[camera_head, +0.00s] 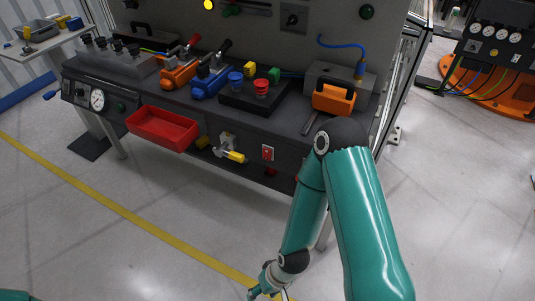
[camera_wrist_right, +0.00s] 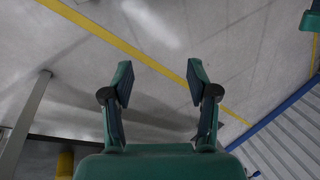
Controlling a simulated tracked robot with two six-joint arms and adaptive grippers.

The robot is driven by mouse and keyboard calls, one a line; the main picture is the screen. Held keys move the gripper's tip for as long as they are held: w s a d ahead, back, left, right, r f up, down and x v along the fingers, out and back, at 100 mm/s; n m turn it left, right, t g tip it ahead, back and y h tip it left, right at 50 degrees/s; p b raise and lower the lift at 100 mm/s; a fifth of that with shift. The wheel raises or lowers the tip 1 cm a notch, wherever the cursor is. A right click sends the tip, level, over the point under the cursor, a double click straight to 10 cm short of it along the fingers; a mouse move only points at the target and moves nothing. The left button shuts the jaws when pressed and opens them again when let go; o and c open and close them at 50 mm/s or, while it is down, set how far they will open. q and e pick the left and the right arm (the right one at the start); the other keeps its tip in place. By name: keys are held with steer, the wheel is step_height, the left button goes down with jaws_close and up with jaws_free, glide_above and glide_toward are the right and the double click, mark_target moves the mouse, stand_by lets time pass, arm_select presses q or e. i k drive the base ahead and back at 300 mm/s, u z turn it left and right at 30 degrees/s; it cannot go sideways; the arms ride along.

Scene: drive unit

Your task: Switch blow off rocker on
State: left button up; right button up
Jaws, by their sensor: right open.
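My right gripper (camera_head: 268,289) hangs low at the bottom of the head view, over the floor, well below and apart from the rocker. In the right wrist view my right gripper (camera_wrist_right: 160,76) is open and empty, with floor between its fingers. The rocker does not show clearly in that view. My left gripper is out of view.
A red bin (camera_head: 162,128) hangs on the bench front, left of the yellow-handled valve (camera_head: 234,156). An orange case (camera_head: 333,99) stands on the bench top (camera_head: 293,122) above the rocker. A bench leg (camera_wrist_right: 22,125) shows in the wrist view. The floor in front is clear.

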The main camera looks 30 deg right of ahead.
mark_target(266, 152)
steer(key=z, duration=1.6)
steer(key=i, duration=0.1)
steer(key=u, duration=2.65)
steer(key=k, duration=1)
steer(key=z, duration=0.65)
steer(key=i, duration=1)
